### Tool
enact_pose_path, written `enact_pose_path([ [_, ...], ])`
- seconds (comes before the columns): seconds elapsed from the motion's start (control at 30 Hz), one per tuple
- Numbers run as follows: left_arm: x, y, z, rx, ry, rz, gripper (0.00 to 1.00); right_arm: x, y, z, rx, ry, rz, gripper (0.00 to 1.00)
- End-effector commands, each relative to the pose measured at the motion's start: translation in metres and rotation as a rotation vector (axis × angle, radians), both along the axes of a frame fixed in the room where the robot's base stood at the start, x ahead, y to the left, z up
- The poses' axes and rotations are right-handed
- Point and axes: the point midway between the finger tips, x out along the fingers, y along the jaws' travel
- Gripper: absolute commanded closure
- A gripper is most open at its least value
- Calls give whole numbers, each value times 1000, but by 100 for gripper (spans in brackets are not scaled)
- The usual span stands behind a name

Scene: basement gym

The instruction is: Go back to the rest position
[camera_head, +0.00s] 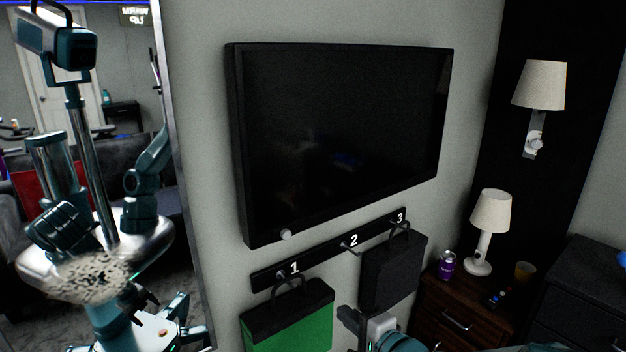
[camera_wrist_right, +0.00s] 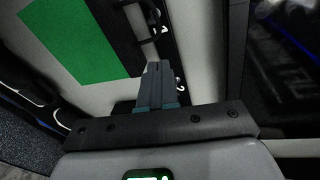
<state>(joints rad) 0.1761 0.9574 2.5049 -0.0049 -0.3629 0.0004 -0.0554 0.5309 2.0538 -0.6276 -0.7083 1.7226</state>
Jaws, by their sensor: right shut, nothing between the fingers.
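My right gripper (camera_head: 346,314) is at the bottom of the head view, in front of the wall between the green bag and the black bag. In the right wrist view its two fingers (camera_wrist_right: 157,70) are together, with nothing between them. My left gripper is not in view directly.
A black rack (camera_head: 325,255) has hooks numbered 1 to 3. A green and black bag (camera_head: 290,322) hangs at hook 1, and a black bag (camera_head: 393,272) at hook 3. Hook 2 (camera_head: 350,249) is bare. A screen (camera_head: 345,135), mirror (camera_head: 95,180) and nightstand (camera_head: 450,300) with lamp (camera_head: 489,215) are around.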

Motion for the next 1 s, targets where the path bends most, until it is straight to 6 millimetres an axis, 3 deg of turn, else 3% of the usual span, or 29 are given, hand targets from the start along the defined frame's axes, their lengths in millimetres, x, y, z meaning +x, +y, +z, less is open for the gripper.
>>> enact_pose_path([
  [0.03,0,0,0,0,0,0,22,-9,-8,-47,-3,107,-24,100],
  [0.13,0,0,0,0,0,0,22,-37,-21,-126,-68,276,-51,100],
  [0.2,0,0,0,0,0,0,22,-67,-29,-178,-143,385,-46,100],
  [0.27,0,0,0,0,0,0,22,-97,-34,-218,-224,474,-22,100],
  [0.3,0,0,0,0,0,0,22,-121,-37,-242,-283,529,9,100],
  [0.43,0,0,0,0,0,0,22,-212,-40,-304,-501,690,202,100],
  [0.5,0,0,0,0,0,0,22,-258,-39,-320,-618,727,362,100],
  [0.63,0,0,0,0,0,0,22,-300,-40,-323,-782,678,617,100],
  [0.8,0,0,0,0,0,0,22,-310,-41,-323,-899,560,807,100],
  [1.0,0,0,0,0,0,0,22,-309,-41,-323,-930,516,850,100],
])
